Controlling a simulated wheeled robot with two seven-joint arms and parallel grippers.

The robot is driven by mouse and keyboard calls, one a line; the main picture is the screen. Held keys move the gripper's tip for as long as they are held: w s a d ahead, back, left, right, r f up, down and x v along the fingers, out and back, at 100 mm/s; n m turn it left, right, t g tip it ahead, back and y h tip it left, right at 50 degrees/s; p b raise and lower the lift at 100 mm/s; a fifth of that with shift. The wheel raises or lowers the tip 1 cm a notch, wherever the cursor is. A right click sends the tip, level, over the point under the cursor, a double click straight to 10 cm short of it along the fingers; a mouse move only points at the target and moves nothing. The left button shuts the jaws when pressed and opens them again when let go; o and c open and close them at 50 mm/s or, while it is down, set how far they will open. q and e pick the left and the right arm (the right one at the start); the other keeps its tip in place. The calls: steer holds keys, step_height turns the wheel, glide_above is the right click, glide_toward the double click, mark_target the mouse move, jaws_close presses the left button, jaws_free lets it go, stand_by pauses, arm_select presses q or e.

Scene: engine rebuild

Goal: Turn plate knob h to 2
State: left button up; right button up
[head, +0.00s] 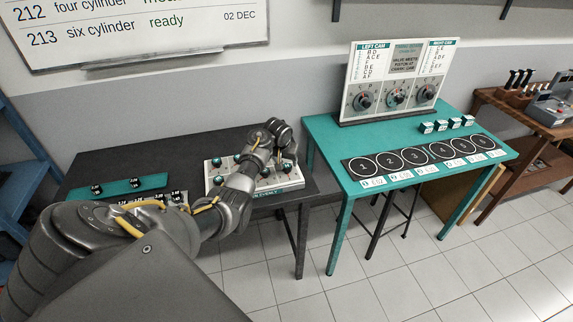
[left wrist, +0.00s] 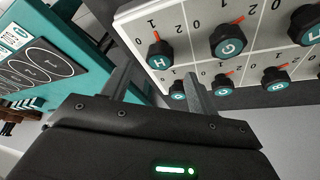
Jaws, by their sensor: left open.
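The pale knob plate (head: 220,178) lies on the dark table in the head view. My left gripper (left wrist: 157,70) is over its right part, and my arm hides much of the plate there. In the left wrist view, the plate (left wrist: 186,57) carries black knobs with teal lettered caps. Knob h (left wrist: 158,56) stands just ahead of and between my open fingers, with nothing gripped. Its red pointer shows at its upper edge, roughly toward the 1; the exact setting is hard to read. Knob G (left wrist: 229,41) is to its right. A lower knob is partly hidden by my right finger.
The teal table (head: 322,150) with numbered circles stands to the right, bearing a board (head: 397,78) with three dials. A teal strip (head: 118,188) with small black pieces lies left on the dark table (head: 130,160).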

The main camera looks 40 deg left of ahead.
mark_target(287, 166)
arm_select(q)
steer(key=shift+x, duration=2.05)
steer(key=c, duration=1)
